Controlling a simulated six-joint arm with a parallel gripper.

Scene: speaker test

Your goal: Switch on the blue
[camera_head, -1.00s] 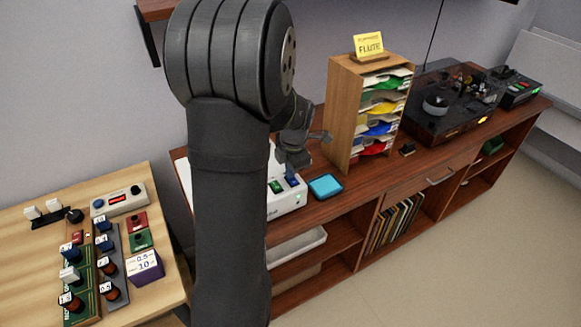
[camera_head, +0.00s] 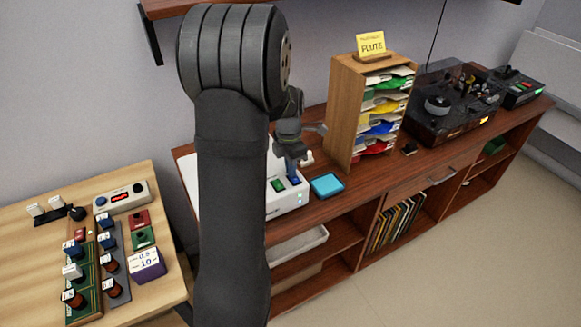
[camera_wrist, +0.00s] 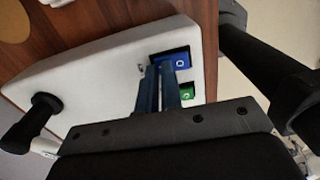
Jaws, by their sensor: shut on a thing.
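A white box (camera_head: 285,207) stands on the wooden sideboard, with a green switch (camera_head: 278,186) and a blue switch (camera_head: 295,181) on its top. In the wrist view the blue switch (camera_wrist: 181,61) carries a white ring mark, and the green switch (camera_wrist: 186,91) is beside it. My gripper (camera_head: 291,168) points down onto the blue switch. In the wrist view its two narrow fingers (camera_wrist: 160,70) are close together at the edge of the blue switch and hide part of it. My arm covers the box's left part in the head view.
A light blue pad (camera_head: 327,186) lies right of the box. A wooden paper sorter (camera_head: 345,115) with a yellow sign stands behind it, and a turntable (camera_head: 450,105) further right. A side table (camera_head: 30,270) at left holds several switches and knobs.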

